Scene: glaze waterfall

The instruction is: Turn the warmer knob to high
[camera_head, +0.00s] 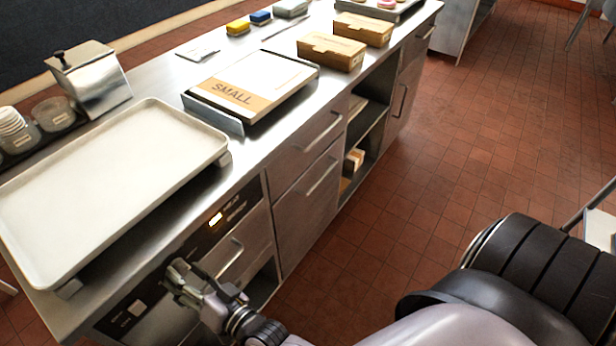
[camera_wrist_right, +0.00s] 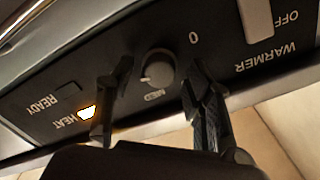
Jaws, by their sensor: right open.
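The warmer knob (camera_wrist_right: 157,68) is a small round dark dial with a light pointer mark, on the black control panel (camera_wrist_right: 60,115). In the right wrist view its mark faces the lower left, away from the "0" label. In the head view my right gripper (camera_head: 188,278) is at the counter's front panel and hides the knob. My left gripper is not in view.
The lit HEAT lamp (camera_head: 216,219) and a pale rocker switch (camera_wrist_right: 256,18) near OFF flank the knob. A large white tray (camera_head: 110,185) sits above the panel. A SMALL board (camera_head: 235,92), boxes (camera_head: 331,51) and a metal canister (camera_head: 92,80) stand on the counter.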

